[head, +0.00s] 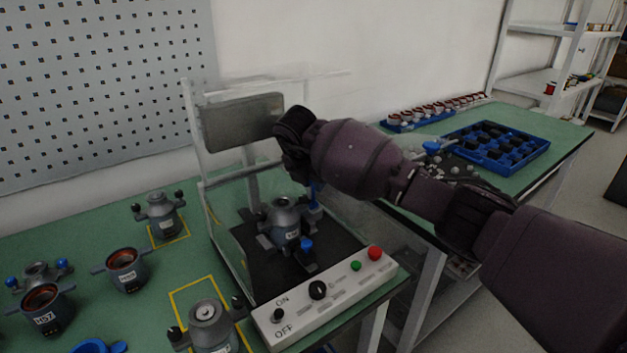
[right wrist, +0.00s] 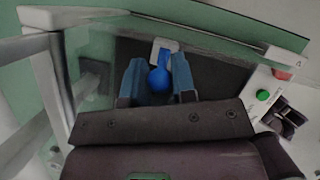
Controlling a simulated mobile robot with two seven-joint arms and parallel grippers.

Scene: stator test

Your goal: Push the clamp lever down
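The clamp lever (right wrist: 158,79) has a blue ball end and a pale bracket. In the right wrist view it stands between the fingers of my right gripper (right wrist: 158,85). The two blue fingers are apart, one on each side of the ball; whether they touch it is unclear. In the head view my right gripper (head: 314,196) points down inside the test station, just right of a grey stator (head: 285,222), and its wrist hides part of the lever. A blue knob (head: 306,244) shows at the stator's front. My left gripper is not in view.
The station has a clear-walled frame (head: 190,120), a grey screen (head: 240,122) and a control box (head: 330,297) with switches, green and red buttons. Several stators, such as one (head: 127,270), stand on the green table left. A blue tray (head: 497,148) lies on the right table.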

